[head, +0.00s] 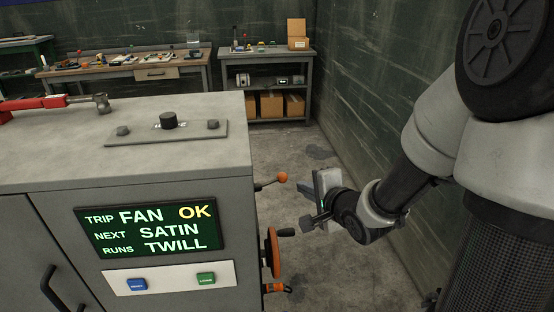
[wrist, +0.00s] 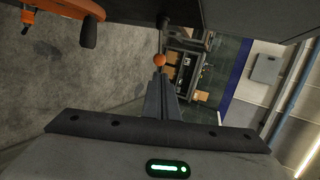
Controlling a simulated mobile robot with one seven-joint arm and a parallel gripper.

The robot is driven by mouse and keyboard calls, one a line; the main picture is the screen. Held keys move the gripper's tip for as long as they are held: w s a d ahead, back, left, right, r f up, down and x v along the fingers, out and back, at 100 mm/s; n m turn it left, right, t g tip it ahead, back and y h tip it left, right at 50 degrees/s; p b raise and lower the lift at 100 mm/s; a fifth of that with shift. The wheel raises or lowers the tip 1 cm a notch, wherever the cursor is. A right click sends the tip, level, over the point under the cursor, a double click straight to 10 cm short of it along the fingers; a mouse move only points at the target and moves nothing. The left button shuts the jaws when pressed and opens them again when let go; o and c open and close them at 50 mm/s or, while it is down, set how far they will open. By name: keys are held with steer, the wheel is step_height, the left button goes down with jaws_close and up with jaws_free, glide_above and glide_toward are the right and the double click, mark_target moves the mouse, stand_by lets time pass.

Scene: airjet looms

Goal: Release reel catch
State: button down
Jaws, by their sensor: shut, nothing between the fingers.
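A short lever with an orange ball knob (head: 282,177) sticks out from the right side of the grey machine cabinet (head: 180,155). Below it are an orange handwheel (head: 272,253) with a dark handle and a small orange-ended part (head: 277,288). No label shows which part is the reel catch. My gripper (head: 308,223) is shut and empty, to the right of the cabinet and lower in the picture than the knob. In the wrist view the closed fingers (wrist: 158,82) point at the orange knob (wrist: 159,60), which appears just beyond their tips. The handwheel (wrist: 62,12) is at upper left there.
A screen (head: 150,228) reads TRIP FAN OK, NEXT SATIN, RUNS TWILL. A blue button (head: 137,285) and a green button (head: 206,280) sit below it. A wall (head: 375,90) rises at right. Concrete floor (head: 300,140) is clear between cabinet and wall. Workbenches stand behind.

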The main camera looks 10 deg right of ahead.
steer(key=b, duration=0.4)
glide_toward(284, 176)
steer(key=x, duration=0.5)
steer(key=shift+a+f, duration=0.1)
steer(key=shift+f, duration=0.4)
steer(key=shift+w+f, duration=0.15)
steer(key=shift+w, duration=0.25)
steer(key=shift+a, duration=0.1)
steer(key=shift+w, duration=0.65)
steer(key=shift+s, duration=0.1)
